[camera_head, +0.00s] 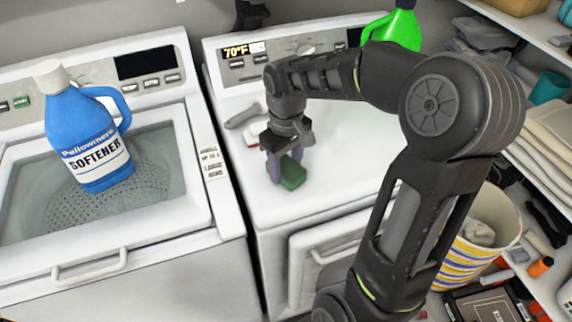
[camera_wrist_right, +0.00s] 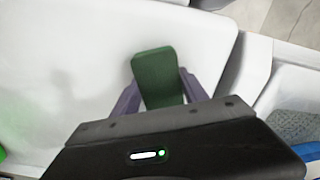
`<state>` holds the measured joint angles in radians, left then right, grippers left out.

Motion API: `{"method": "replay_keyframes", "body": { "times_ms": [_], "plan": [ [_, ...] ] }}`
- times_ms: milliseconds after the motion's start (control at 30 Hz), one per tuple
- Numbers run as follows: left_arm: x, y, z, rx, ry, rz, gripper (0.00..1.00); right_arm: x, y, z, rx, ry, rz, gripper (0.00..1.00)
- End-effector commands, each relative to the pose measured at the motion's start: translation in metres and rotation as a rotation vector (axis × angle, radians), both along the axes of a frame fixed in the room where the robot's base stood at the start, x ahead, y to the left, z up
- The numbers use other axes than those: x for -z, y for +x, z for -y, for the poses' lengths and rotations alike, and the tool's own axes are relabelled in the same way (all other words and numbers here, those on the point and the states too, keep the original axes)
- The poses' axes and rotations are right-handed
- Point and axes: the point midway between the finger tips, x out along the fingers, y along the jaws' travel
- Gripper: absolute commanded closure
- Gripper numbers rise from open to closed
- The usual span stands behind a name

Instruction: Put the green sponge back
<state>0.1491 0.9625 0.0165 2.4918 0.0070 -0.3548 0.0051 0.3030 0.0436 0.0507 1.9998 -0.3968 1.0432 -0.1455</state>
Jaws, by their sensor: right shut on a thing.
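The green sponge (camera_head: 293,174) is at the white top of the right-hand machine (camera_head: 335,182), near its front left. My right gripper (camera_head: 284,168) points down and is shut on the sponge, with a purple finger on each side. In the right wrist view the sponge (camera_wrist_right: 155,70) sticks out between the fingers of the right gripper (camera_wrist_right: 160,97), over the white surface. I cannot tell whether the sponge touches the machine top. My left gripper is not in view.
A grey-handled brush (camera_head: 243,115) and a small red-and-white item (camera_head: 252,136) lie behind my right gripper. A blue softener bottle (camera_head: 85,130) stands on the left machine. A green bottle (camera_head: 399,27) stands at the back. Shelves with towels (camera_head: 553,122) and a striped bin (camera_head: 470,258) are at right.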

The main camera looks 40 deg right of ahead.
Motion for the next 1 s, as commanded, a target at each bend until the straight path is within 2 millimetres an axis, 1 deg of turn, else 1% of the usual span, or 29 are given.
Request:
{"method": "replay_keyframes", "body": {
  "times_ms": [167,200,433,667,833,967,1000],
  "plan": [
    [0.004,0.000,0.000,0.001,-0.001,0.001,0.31,0.004,0.000,0.000,0.000,0.000,0.000,0.81],
    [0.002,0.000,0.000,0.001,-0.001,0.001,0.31,0.003,0.000,0.000,0.000,0.000,0.000,0.46],
    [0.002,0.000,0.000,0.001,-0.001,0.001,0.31,0.003,0.000,0.000,0.000,0.000,0.000,0.28],
    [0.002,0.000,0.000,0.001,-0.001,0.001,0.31,0.002,0.000,0.000,0.000,0.000,0.000,0.27],
    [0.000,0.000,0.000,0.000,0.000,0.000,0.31,-0.004,0.001,0.000,0.000,-0.001,0.002,0.27],
    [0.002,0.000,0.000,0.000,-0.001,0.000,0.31,-0.019,0.001,0.000,0.000,-0.002,0.004,0.27],
    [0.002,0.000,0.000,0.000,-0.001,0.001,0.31,-0.026,0.001,0.000,0.000,-0.002,0.005,0.27]
  ]
}}
